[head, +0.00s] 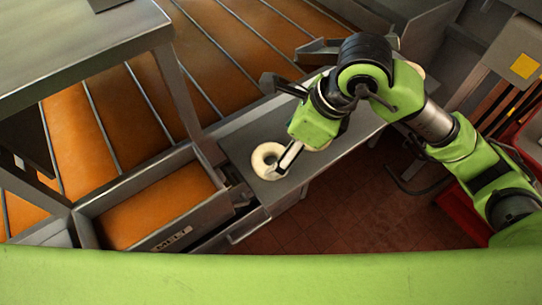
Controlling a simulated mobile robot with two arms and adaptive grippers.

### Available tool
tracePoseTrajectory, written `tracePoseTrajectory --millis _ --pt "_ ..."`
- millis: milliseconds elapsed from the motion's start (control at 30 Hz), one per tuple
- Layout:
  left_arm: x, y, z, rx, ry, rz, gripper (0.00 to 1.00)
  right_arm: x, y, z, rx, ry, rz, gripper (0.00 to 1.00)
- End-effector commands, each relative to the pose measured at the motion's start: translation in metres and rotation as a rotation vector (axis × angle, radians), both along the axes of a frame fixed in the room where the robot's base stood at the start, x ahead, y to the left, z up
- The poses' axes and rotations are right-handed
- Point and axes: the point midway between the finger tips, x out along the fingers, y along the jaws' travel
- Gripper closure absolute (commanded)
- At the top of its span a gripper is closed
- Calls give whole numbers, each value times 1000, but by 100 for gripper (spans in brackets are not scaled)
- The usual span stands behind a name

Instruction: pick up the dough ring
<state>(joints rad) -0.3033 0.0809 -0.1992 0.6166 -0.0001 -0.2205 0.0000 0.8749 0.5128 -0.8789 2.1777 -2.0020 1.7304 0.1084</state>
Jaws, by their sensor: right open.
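The dough ring (268,160) is a pale, round ring with a hole. It lies flat on a narrow grey metal shelf (237,140), near the shelf's lower left end. My right gripper (284,166) comes in from the right, with its pale fingertip at the ring's right side, overlapping it in the picture. The gripper is open; I cannot tell whether a finger touches the ring or hangs just above it. The fingertip hides part of the ring's right edge. My left gripper is out of the picture.
A metal trough of orange liquid (160,205), labelled MELT, stands left of the shelf. Orange channels with metal dividers (147,102) lie behind. A metal hood (70,50) overhangs the upper left. Red tiled floor (330,208) is open in front. A red container (462,207) stands at right.

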Motion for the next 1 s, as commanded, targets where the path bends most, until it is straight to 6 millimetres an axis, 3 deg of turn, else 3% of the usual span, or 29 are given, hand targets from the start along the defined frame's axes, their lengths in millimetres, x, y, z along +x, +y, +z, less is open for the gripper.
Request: tracePoseTrajectory --millis 233,400,667,833,1000 --pt "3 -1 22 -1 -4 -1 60 -3 11 -25 0 7 0 18" --pt "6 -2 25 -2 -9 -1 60 1 18 -45 1 3 -1 18" --pt "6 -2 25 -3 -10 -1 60 2 19 -50 1 -1 1 18" --pt "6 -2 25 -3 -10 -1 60 2 19 -49 0 0 0 59" --pt "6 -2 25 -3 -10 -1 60 2 19 -49 1 0 0 59"
